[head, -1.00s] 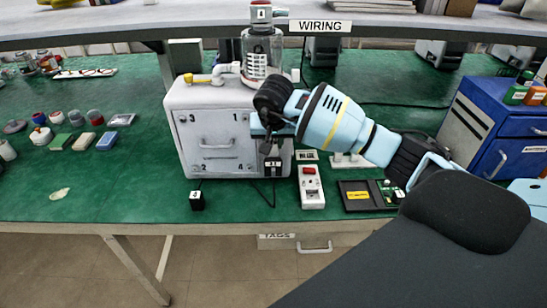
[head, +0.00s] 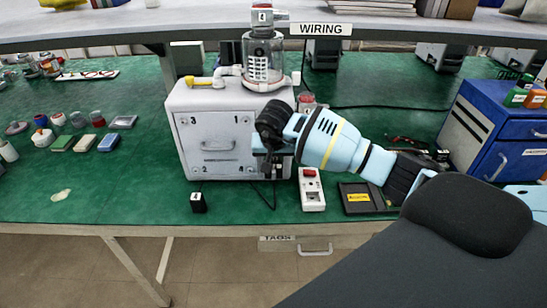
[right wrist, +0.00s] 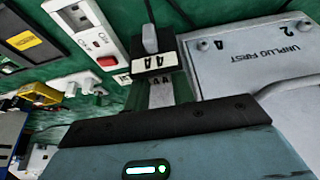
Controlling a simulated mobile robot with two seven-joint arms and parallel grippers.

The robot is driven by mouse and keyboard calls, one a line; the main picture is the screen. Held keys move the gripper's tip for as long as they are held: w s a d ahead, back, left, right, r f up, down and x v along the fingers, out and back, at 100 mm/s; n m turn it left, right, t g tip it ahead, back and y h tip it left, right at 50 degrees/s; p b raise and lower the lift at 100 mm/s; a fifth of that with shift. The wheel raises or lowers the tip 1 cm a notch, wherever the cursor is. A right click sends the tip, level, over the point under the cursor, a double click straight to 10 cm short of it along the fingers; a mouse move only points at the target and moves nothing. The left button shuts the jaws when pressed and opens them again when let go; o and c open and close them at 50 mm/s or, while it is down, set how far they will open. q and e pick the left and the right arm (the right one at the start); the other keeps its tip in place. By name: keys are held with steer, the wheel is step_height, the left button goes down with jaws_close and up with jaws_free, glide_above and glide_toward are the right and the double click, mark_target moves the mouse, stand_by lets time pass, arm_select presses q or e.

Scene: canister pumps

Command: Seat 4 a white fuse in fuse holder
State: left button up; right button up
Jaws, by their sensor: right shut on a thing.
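My right gripper (head: 268,166) is in front of the right half of the pump's grey box (head: 212,150), low over the table, pointing down. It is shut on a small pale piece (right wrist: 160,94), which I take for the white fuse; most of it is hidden. In the right wrist view, a black block with a white 4A label (right wrist: 155,62), seemingly the fuse holder, stands right beyond the held piece. A grey stub (right wrist: 149,38) and a black cable rise from it. Whether the piece touches the block cannot be told. My left gripper is not in view.
A white power strip with a red switch (head: 312,190) lies right of the gripper. A black tray with a yellow label (head: 360,198) is further right. A small black labelled block (head: 198,203) stands at the front.

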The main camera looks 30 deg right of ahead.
steer(key=o, duration=1)
steer(key=shift+f, duration=0.1)
steer(key=shift+c, duration=0.2)
